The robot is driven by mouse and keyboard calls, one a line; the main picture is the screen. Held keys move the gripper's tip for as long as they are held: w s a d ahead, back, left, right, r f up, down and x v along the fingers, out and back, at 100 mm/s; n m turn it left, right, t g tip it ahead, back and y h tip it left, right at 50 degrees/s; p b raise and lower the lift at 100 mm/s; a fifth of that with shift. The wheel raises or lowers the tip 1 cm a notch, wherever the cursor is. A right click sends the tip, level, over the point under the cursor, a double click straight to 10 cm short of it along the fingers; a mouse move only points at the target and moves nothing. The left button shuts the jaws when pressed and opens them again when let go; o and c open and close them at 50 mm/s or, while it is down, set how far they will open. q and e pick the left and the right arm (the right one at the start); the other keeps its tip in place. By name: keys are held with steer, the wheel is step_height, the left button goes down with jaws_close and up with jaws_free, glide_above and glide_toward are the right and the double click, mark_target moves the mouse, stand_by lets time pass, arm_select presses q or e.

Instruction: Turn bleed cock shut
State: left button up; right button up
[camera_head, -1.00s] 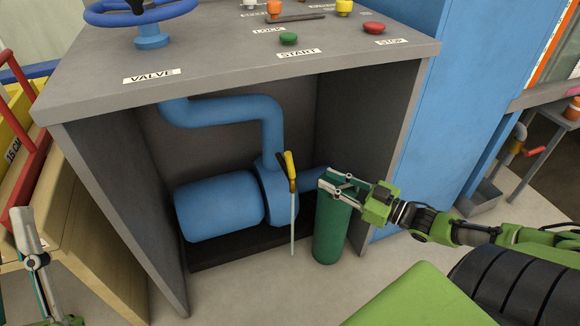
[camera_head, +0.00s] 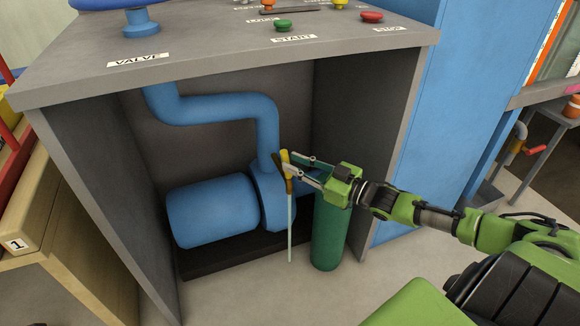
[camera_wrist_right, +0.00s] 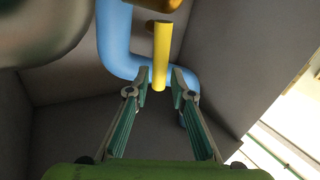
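The bleed cock has a yellow handle (camera_head: 286,160) at the front of the blue pump (camera_head: 215,212). A thin pale stream (camera_head: 290,235) runs straight down below it to the floor. My right gripper (camera_head: 294,163) reaches in from the right, its fingertips at the handle. In the right wrist view the yellow handle (camera_wrist_right: 162,52) points toward me, its end between the two parted fingertips of my right gripper (camera_wrist_right: 160,80). I cannot tell whether either finger touches it. My left gripper is not in view.
A green cylinder (camera_head: 328,235) stands on the floor right beneath my right gripper. The grey cabinet's right wall (camera_head: 372,150) and top (camera_head: 215,55) enclose the pump. A blue pipe (camera_head: 225,108) runs above it. A wooden bench (camera_head: 75,215) is at left.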

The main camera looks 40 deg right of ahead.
steer(key=shift+b+x, duration=0.35)
steer(key=shift+x, duration=0.75)
jaws_close()
